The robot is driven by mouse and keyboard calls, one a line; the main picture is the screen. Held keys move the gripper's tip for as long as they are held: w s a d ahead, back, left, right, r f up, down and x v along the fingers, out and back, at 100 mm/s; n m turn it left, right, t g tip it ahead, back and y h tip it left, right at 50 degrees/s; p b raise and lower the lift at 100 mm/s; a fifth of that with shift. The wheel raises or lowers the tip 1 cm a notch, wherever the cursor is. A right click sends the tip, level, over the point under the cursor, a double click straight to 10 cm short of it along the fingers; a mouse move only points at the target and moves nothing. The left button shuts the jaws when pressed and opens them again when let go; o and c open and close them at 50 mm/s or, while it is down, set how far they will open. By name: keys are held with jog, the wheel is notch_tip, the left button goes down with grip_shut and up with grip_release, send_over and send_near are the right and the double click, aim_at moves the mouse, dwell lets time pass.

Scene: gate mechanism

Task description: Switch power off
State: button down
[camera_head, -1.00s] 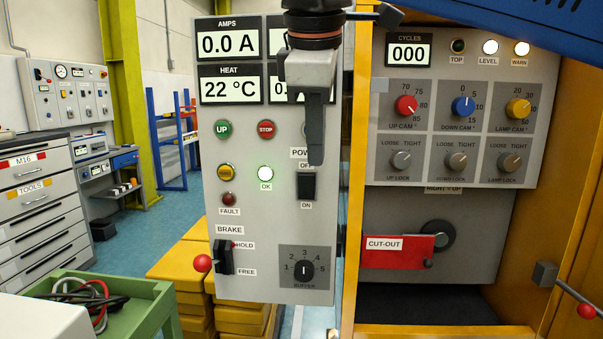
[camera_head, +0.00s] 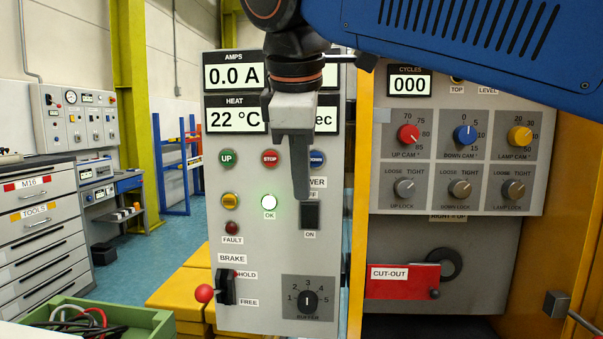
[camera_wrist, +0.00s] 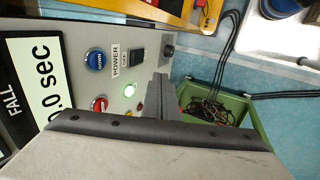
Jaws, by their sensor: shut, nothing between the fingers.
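The black power rocker switch (camera_head: 310,216) is on the grey control panel (camera_head: 265,270), under a POWER label with OFF above and ON below. My gripper (camera_head: 301,196) is shut and empty, its fingers pointing down in front of the panel, with the tips just above and left of the switch. They partly cover the POWER and OFF labels. I cannot tell whether the tips touch the panel. In the wrist view the switch (camera_wrist: 137,56) shows beyond the shut fingers (camera_wrist: 160,84). The OK lamp (camera_head: 269,202) glows white-green.
UP (camera_head: 226,158), STOP (camera_head: 270,158) and DOWN (camera_head: 316,158) buttons sit above. The brake lever (camera_head: 226,287) with a red knob and the buffer dial (camera_head: 307,301) are below. The cam panel (camera_head: 460,150) and red cut-out handle (camera_head: 403,282) stand to the right.

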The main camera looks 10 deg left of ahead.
aim_at(306, 210)
jog(key=x, duration=0.2)
jog(key=w+x, duration=0.1)
jog(key=x, duration=0.4)
jog(key=shift+w+r, duration=0.15)
jog(key=shift+w, duration=0.25)
jog(key=shift+w+r, duration=0.2)
jog(key=shift+w, duration=0.85)
jog(key=shift+w+r, duration=0.1)
jog(key=shift+w, duration=0.3)
jog(key=shift+r, duration=0.8)
